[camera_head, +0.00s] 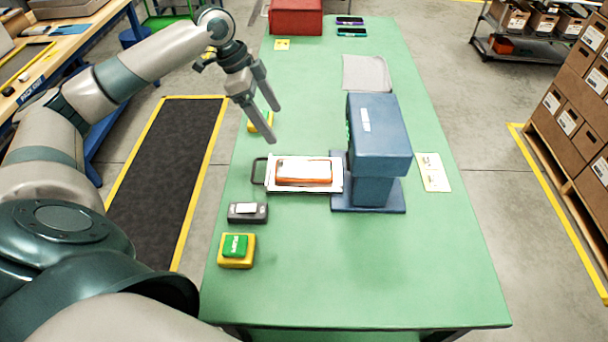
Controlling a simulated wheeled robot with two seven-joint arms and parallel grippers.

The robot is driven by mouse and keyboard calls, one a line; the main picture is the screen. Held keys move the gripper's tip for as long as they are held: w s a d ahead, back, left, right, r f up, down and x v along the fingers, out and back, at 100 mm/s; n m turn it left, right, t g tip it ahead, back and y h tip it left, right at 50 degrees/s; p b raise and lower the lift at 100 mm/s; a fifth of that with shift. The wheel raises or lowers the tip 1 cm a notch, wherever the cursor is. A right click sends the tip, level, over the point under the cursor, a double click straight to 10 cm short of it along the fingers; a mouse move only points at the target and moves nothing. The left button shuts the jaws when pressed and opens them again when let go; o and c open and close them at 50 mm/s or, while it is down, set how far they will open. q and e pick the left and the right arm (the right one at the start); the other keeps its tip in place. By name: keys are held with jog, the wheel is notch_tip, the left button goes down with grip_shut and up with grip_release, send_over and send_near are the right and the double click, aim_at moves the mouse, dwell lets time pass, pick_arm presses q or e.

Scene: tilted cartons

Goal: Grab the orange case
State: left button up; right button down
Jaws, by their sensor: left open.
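The orange case (303,181) lies flat on a white tray (333,186) with a dark handle at its left. Its top is mostly white or pale, with orange showing along its edges. The tray sits against the left side of a blue press-like machine (378,135) on the green table. My left gripper (266,122) is open and empty, its fingers pointing down above the table's left side, farther back than the case and apart from it. My right gripper is out of view.
A green button on a yellow base (237,251) and a dark grey device (247,212) stand in front of the tray. A red box (296,17) stands at the far end. The table's front right is clear.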

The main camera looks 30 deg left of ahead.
pick_arm(q)
jog(key=shift+f, duration=0.1)
jog(key=p, duration=0.4)
send_near(303, 169)
jog(key=shift+w+f, duration=0.35)
jog(key=shift+f, duration=0.3)
jog(key=shift+w+d+f, duration=0.1)
jog(key=shift+d+f, duration=0.05)
jog(key=shift+f, duration=0.5)
jog(key=shift+d+f+p, duration=0.4)
jog(key=shift+f+p, duration=0.1)
jog(key=shift+p, duration=0.25)
jog(key=p+x, duration=0.1)
jog(key=x, duration=0.2)
jog(key=shift+d+p, duration=0.1)
jog(key=shift+p, duration=0.2)
jog(key=shift+w+d+f, duration=0.1)
jog(key=shift+f, duration=0.4)
